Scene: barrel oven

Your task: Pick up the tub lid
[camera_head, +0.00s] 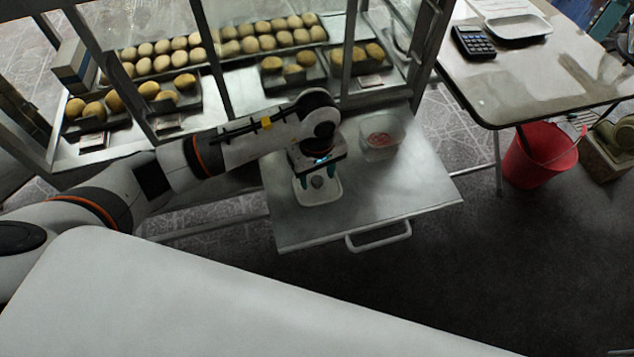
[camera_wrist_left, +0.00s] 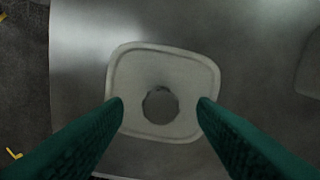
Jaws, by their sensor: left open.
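The tub lid (camera_head: 330,197) is a pale rounded square with a round grey spot in its middle. It lies flat on the metal shelf below my left gripper (camera_head: 318,181). In the left wrist view the lid (camera_wrist_left: 140,65) shows almost whole. My left gripper's green fingers (camera_wrist_left: 161,103) are open, with their tips over the lid's left and right edges in that view. Whether they touch it I cannot tell. A clear tub (camera_head: 380,137) with something reddish inside stands behind and right of the lid. My right gripper is not in view.
The metal shelf (camera_head: 420,185) has a front handle (camera_head: 380,237) and bare room to the right. A glazed cabinet (camera_head: 215,65) with trays of rolls stands behind. A table (camera_head: 540,70) with a calculator (camera_head: 473,42) and a red bucket (camera_head: 540,155) are at right.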

